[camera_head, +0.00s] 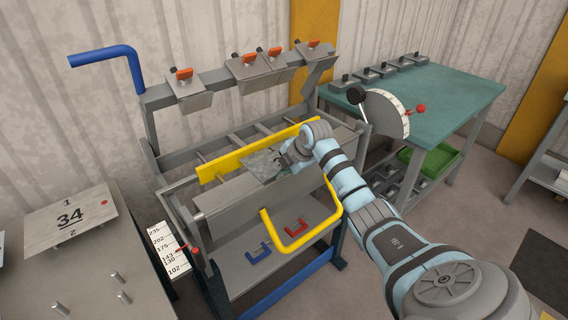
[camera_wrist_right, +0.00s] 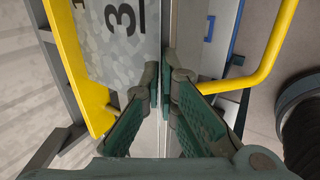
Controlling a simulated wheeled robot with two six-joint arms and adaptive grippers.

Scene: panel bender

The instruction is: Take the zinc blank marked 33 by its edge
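The grey mottled zinc blank (camera_head: 262,164) lies at the panel bender's (camera_head: 236,205) bed, behind its front edge. In the right wrist view the blank (camera_wrist_right: 112,45) fills the upper left, with a black 3 readable and a second digit partly cut off. My right gripper (camera_head: 290,153) reaches in from the right to the blank's near edge. In the right wrist view its green fingers (camera_wrist_right: 166,85) are closed together at that edge, one tip on each side. The contact itself is partly hidden by the fingertips. My left gripper is out of view.
A yellow handle (camera_head: 308,238) sticks out at the bender's front, close to my right arm. Finger tools with orange knobs (camera_head: 249,58) hang on the upper beam. A teal table (camera_head: 447,98) is at the right.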

